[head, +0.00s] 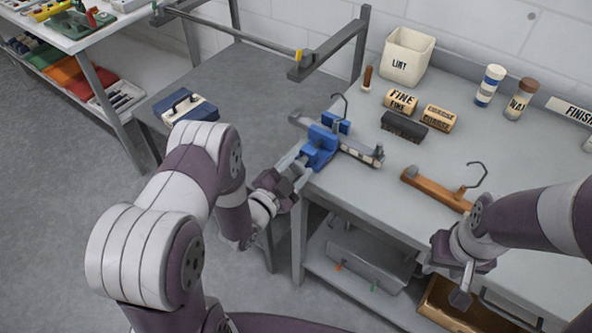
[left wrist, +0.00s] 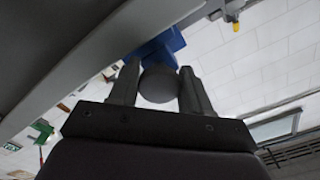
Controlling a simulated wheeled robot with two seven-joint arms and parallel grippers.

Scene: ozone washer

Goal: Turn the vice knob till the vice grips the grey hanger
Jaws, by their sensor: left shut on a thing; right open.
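The blue vice (head: 321,147) is at the left edge of the workbench. The grey hanger (head: 362,151) lies across it, between its blue parts, with its hook (head: 341,104) pointing up; I cannot tell whether the jaws touch it. My left gripper (head: 294,177) is at the vice's near end, in front of the bench edge. In the left wrist view its fingers (left wrist: 158,76) are shut on the round grey vice knob (left wrist: 159,86), one on each side. My gripper hides the knob in the head view. My right gripper (head: 447,282) is open and empty, in front of the bench.
A wooden hanger (head: 436,189) lies on the workbench right of the vice. Sanding blocks (head: 402,101), a dark brush (head: 404,127), a white LINT bin (head: 408,55) and jars (head: 489,86) stand behind. A grey rail frame (head: 333,47) rises at the back left.

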